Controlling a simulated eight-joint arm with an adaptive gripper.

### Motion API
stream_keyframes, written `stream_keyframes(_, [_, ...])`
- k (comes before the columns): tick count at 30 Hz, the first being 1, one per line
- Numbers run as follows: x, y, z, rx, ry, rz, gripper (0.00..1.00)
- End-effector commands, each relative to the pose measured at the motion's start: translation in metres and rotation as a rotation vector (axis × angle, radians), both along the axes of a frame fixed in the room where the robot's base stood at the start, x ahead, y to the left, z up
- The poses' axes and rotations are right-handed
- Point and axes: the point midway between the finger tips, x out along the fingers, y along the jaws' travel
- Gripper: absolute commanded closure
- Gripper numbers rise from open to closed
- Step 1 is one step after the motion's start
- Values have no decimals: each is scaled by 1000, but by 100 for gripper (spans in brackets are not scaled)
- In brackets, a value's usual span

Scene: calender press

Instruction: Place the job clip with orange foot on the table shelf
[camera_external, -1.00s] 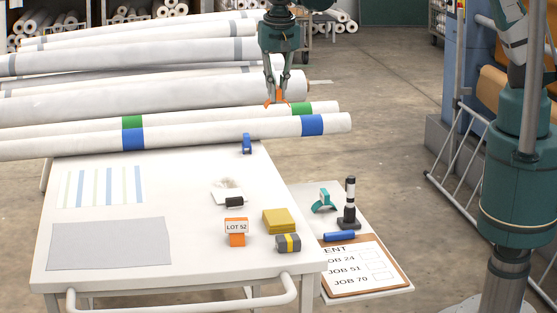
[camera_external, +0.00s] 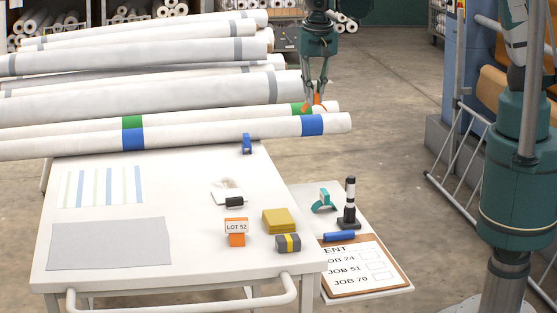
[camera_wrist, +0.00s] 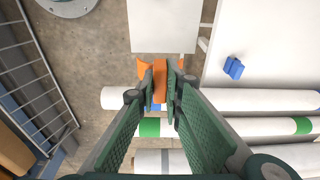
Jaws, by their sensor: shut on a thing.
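My gripper (camera_external: 315,103) is shut on an orange clip (camera_wrist: 160,80). In the wrist view the clip sits between the two fingers, with orange parts flaring out on either side of them. In the external view only a small orange bit of the clip (camera_external: 318,99) shows at the fingertips, above the right ends of the white rolls. The table shelf (camera_external: 301,194) is the low white surface at the table's right side. It also shows in the wrist view (camera_wrist: 163,25), beyond the fingertips, with a bare part visible.
The shelf carries a teal clip (camera_external: 324,201), a black-and-white post (camera_external: 349,203), a blue cylinder (camera_external: 339,237) and a clipboard (camera_external: 378,255). The white table (camera_external: 190,185) holds a blue clip (camera_external: 246,144), an orange-footed LOT 52 card (camera_external: 236,232) and a yellow block (camera_external: 279,221).

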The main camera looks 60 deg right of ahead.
Motion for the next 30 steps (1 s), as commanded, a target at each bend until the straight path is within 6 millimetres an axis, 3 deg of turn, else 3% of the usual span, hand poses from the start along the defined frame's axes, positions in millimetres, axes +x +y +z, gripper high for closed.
stream_keyframes(12, [0,0,-45,0,0,0,100])
stream_keyframes(24, [0,0,-121,0,0,0,100])
stream_keyframes(30, [0,0,-147,0,0,0,100])
